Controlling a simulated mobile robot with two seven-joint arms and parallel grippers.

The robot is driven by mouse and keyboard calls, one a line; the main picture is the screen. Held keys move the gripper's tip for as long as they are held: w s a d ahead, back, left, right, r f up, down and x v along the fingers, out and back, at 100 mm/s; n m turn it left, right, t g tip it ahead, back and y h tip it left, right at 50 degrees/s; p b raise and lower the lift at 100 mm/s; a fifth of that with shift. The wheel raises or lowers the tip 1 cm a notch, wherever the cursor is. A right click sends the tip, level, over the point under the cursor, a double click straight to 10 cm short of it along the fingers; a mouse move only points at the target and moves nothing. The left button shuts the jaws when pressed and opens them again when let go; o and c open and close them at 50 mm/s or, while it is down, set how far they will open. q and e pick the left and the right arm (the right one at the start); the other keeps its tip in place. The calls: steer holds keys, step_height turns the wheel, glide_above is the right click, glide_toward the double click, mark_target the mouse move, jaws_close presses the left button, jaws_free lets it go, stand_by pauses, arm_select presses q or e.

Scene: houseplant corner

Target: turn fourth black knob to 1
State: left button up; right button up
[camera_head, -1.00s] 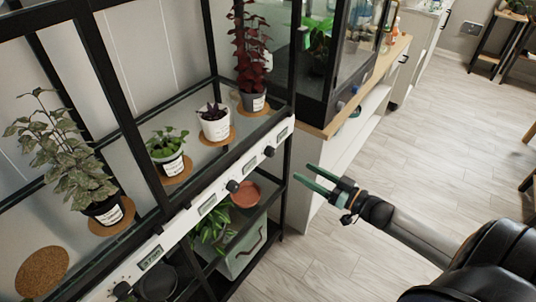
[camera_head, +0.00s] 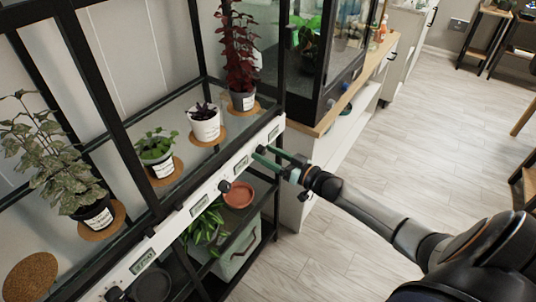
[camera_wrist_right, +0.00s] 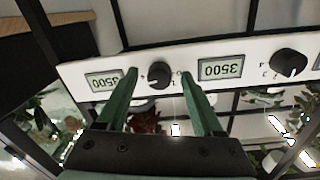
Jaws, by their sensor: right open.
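A white control panel (camera_head: 187,213) with black knobs and small displays runs along the front of the black-framed plant cabinet. My right gripper (camera_head: 262,154) has green fingers and is open at the panel's far right end. In the right wrist view, its fingertips (camera_wrist_right: 160,73) lie on either side of the last black knob (camera_wrist_right: 159,76), apart from it as far as I can tell. In the head view the gripper hides this knob. A neighbouring black knob (camera_head: 224,186) also shows in the wrist view (camera_wrist_right: 289,63). I cannot read the gripped-side knob's setting. My left gripper is not in view.
Potted plants stand behind the panel, including a red-leaved one (camera_head: 242,101). A green crate (camera_head: 238,258) sits below. The floor (camera_head: 400,140) at right is clear.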

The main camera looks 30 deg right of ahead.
jaws_close()
stand_by(0.5)
